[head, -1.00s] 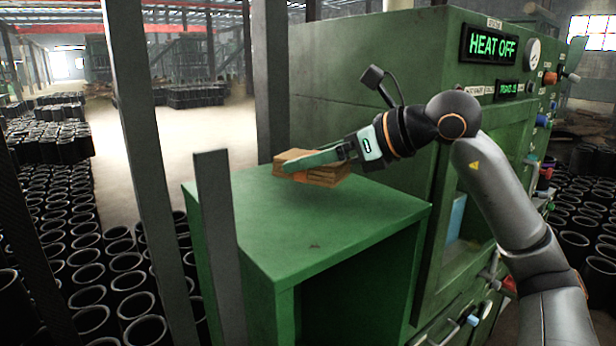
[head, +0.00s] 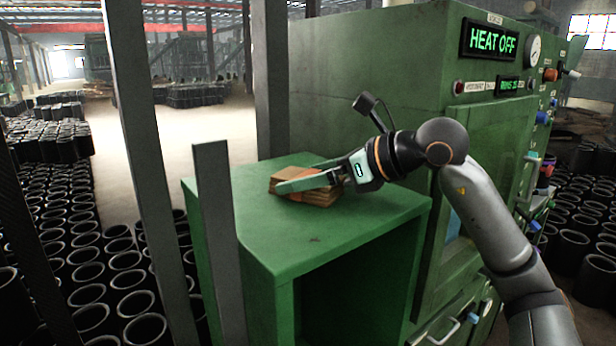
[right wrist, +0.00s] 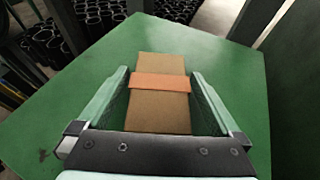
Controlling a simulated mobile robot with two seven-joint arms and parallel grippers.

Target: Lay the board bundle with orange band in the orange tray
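The board bundle (head: 290,172) is a stack of brown boards with an orange band. It lies on the green cabinet top (head: 300,235), near its back edge. My right gripper (head: 306,180) reaches in from the right, with one finger in front of the bundle. In the right wrist view, the bundle (right wrist: 158,112) lies between the two fingers (right wrist: 160,75), with narrow gaps at both sides, so the gripper looks open around it. The orange band (right wrist: 160,84) crosses the boards. I see no orange tray. My left gripper is not in view.
A tall green machine (head: 345,85) with a HEAT OFF display (head: 491,40) stands right behind the cabinet. Grey posts (head: 220,240) rise at the cabinet's left. Many black rubber sleeves (head: 90,295) stand on the floor. The front of the cabinet top is clear.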

